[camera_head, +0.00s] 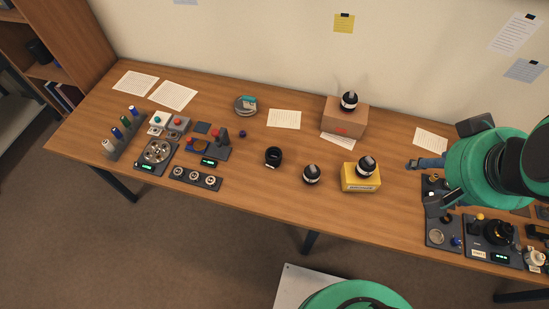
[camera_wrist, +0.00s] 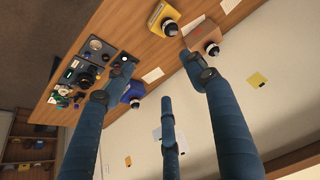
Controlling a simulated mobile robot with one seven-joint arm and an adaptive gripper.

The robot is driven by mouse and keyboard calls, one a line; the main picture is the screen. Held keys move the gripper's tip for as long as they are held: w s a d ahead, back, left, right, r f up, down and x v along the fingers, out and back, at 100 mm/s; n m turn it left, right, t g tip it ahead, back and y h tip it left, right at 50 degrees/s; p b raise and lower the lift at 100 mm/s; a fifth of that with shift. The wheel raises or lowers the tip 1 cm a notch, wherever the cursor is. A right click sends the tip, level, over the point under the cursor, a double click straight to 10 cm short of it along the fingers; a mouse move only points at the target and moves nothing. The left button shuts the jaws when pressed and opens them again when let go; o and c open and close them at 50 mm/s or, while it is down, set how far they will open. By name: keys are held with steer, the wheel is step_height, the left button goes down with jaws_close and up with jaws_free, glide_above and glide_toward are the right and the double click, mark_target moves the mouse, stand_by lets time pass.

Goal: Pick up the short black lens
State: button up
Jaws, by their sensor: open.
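Several black lens-like pieces show. A short, hollow black cylinder (camera_head: 273,157) stands on the desk. A rounder black lens with a white band (camera_head: 311,174) stands to its right. Similar banded lenses sit on a yellow box (camera_head: 366,166) and on a cardboard box (camera_head: 349,101). Which one the task calls short I cannot tell for sure; the hollow cylinder looks lowest. My gripper (camera_head: 420,181) is open and empty at the right, beyond the yellow box and apart from all of them. In the wrist view my gripper's (camera_wrist: 160,65) blue fingers are spread, with nothing between them.
The yellow box (camera_head: 360,184) and cardboard box (camera_head: 344,120) stand on the wooden desk (camera_head: 250,195). Devices crowd the left end and the right end (camera_head: 490,236). The wrist view shows another lens (camera_wrist: 135,102) by a blue box (camera_wrist: 133,91). The desk's front middle is clear.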

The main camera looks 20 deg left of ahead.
steer(key=shift+o, duration=0.8)
steer(key=shift+w, duration=0.1)
steer(key=w+a+f+g+y+b, duration=0.1)
steer(key=w+a+f+g, duration=0.1)
steer(key=w+a+f, duration=0.5)
steer(key=w+a+f+g+b, duration=0.1)
steer(key=w+a+f, duration=0.1)
steer(key=w+a, duration=0.8)
steer(key=w+a+f+g+b, duration=0.1)
steer(key=w+a+f, duration=0.1)
steer(key=a+f, duration=0.8)
steer(key=w+a+f+g, duration=0.1)
steer(key=w+a+f, duration=0.2)
steer(key=a+f, duration=0.8)
step_height(320, 180, down, 3)
steer(key=shift+w+f+n+g+h+b, duration=0.1)
steer(key=shift+w+n+g+h+b, duration=0.2)
steer(key=shift+n+b, duration=0.1)
